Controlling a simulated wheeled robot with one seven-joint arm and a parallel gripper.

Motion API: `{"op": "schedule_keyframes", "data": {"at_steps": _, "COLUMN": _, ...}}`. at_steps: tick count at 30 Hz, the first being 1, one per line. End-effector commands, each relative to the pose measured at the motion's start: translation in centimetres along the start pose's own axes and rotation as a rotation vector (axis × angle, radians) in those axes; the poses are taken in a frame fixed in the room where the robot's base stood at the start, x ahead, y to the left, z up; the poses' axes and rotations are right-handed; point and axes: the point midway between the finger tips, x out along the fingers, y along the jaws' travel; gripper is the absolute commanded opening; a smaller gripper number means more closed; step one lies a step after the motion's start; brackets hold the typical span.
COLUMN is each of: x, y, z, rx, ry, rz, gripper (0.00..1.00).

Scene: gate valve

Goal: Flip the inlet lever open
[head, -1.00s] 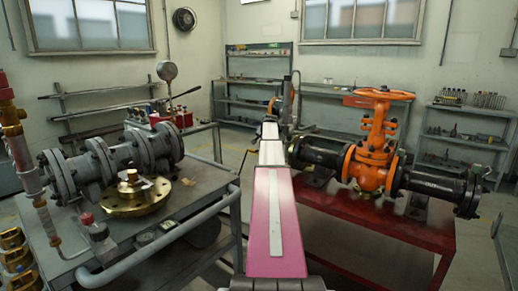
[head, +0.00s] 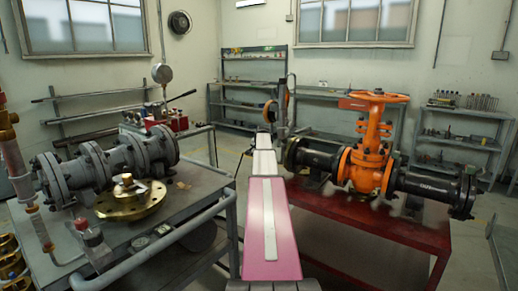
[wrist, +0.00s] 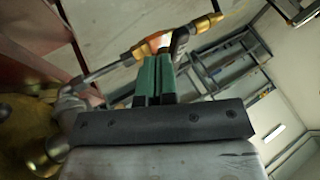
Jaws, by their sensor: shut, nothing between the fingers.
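My gripper (wrist: 153,76) shows in the wrist view as two green fingers pressed together, with nothing between them. Just beyond the fingertips is an orange-brass valve body (wrist: 148,46) on a thin grey pipe. A dark lever-like handle (wrist: 180,41) stands close to the right fingertip; I take it for the inlet lever. I cannot tell whether the fingers touch it or whether it is open. In the head view, my arm reaches forward and hides the gripper. An orange part (head: 269,110) shows beside a dark upright post (head: 283,100) near the arm's far end.
A large orange gate valve (head: 367,165) with black flanged pipes stands on a red bench (head: 400,232) to the right. A grey bench (head: 190,205) to the left carries a flanged pipe (head: 105,165) and a brass flange (head: 130,200). Shelves line the back wall.

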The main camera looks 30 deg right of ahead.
Motion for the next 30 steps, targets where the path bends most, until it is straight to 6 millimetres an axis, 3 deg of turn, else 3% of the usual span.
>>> {"op": "schedule_keyframes", "data": {"at_steps": 3, "x": 1.8, "y": -0.1, "z": -0.1, "rx": 0.0, "ry": -0.001, "rz": 0.0, "gripper": 0.0}}
{"op": "schedule_keyframes", "data": {"at_steps": 7, "x": 2.6, "y": 0.0, "z": -0.1, "rx": 0.0, "ry": 0.0, "rz": 0.0, "gripper": 0.0}}
{"op": "schedule_keyframes", "data": {"at_steps": 30, "x": 2.9, "y": -0.6, "z": 0.2, "rx": 0.053, "ry": 0.029, "rz": 0.028, "gripper": 0.0}}
